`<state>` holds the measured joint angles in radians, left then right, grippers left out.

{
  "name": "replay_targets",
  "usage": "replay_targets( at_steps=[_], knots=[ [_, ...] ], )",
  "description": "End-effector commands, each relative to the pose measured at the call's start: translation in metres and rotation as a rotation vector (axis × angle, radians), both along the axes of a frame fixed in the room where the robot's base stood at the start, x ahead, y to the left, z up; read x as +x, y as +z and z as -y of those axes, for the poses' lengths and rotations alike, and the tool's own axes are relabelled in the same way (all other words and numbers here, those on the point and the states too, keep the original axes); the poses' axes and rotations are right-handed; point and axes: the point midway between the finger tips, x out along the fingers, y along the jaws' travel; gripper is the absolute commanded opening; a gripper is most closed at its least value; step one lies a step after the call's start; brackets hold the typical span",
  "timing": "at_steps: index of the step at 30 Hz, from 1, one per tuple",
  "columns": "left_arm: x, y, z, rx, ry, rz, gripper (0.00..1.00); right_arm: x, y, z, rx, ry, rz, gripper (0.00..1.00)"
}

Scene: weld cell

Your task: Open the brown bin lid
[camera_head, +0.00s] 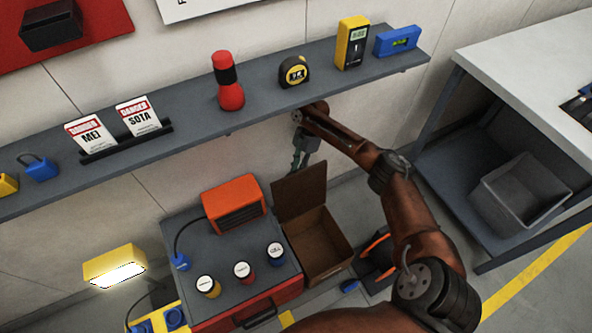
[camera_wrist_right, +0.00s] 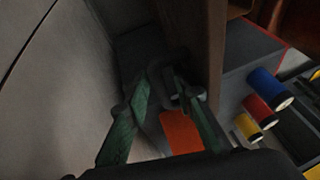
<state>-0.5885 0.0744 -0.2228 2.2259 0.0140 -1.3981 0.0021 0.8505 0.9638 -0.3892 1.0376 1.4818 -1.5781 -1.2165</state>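The brown bin (camera_head: 322,250) stands on the floor beside the grey-topped cabinet, and its inside shows from above. Its lid (camera_head: 300,190) stands raised, nearly upright, at the bin's far edge. My right gripper (camera_head: 301,158) is just beyond the lid's top edge, below the shelf. In the right wrist view a brown panel that looks like the lid (camera_wrist_right: 194,45) runs right beside the green fingers (camera_wrist_right: 166,82). It is not between them. The fingers are apart, with a gap between the tips; whether one touches the lid is unclear. My left gripper is out of view.
The cabinet (camera_head: 190,240) carries an orange box (camera_head: 234,203) and three cans (camera_head: 243,271). The shelf (camera_head: 190,119) with tools and signs runs above. A workbench (camera_head: 530,70) with a grey tub (camera_head: 520,192) is at right. A lit yellow lamp (camera_head: 114,266) is at left.

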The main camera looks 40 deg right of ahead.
Motion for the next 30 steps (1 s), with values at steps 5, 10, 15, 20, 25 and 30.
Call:
replay_targets(
  at_steps=[5,10,15,20,25,30],
  knots=[
    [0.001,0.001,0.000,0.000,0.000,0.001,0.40,0.002,0.003,0.000,0.000,0.000,0.005,0.27],
    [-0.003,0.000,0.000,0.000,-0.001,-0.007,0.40,0.003,0.006,0.000,-0.001,-0.001,0.007,0.27],
    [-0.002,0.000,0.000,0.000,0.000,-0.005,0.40,0.004,0.025,0.001,-0.001,0.000,0.009,0.27],
    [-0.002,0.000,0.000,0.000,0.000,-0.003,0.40,0.004,0.056,0.001,-0.002,0.001,0.009,0.27],
    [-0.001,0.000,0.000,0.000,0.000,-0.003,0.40,0.003,0.085,0.001,-0.001,0.000,0.008,0.27],
    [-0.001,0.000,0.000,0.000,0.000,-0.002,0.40,0.003,0.100,0.000,0.001,0.001,0.005,0.27]
  ],
)
